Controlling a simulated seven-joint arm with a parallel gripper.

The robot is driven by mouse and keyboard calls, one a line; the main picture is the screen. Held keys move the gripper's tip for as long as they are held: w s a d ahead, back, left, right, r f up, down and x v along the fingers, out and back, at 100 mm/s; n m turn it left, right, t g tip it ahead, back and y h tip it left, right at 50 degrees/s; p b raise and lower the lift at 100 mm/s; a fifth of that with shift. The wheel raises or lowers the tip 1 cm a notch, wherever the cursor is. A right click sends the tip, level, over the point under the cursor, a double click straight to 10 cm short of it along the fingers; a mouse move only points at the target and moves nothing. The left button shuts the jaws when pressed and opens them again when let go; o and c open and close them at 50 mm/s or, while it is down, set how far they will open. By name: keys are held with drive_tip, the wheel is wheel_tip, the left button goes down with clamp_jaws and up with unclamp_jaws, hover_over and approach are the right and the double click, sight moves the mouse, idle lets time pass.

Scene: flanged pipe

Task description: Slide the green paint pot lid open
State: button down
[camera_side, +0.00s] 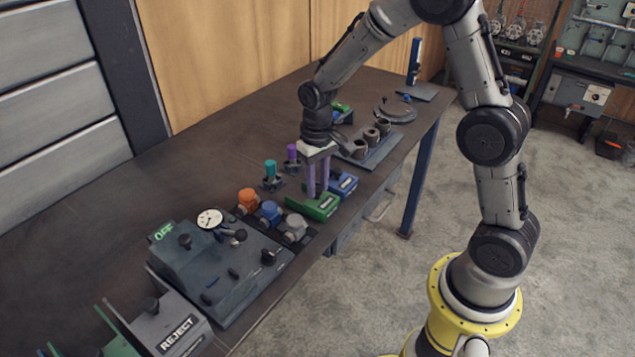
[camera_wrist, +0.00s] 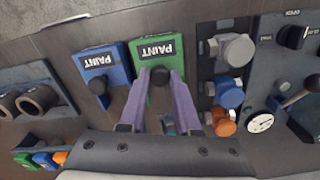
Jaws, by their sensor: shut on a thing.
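My gripper (camera_side: 317,193) comes straight down over the pot. In the wrist view its purple fingers (camera_wrist: 160,80) are shut on the knob, one on each side. The knob is hidden by the fingers in the side view. I cannot tell how far the lid has slid.
A blue paint pot (camera_side: 344,184) stands close beside the green one. A control box with a dial (camera_side: 209,219) lies farther left.

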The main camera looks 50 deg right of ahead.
drive_tip(key=shift+w+r, duration=0.1)
drive_tip(key=shift+w, duration=2.55)
drive_tip(key=c, duration=0.6)
unclamp_jaws()
drive_tip(key=shift+s, duration=0.1)
wheel_tip(320, 180, up, 14)
drive_tip(key=shift+f, duration=0.1)
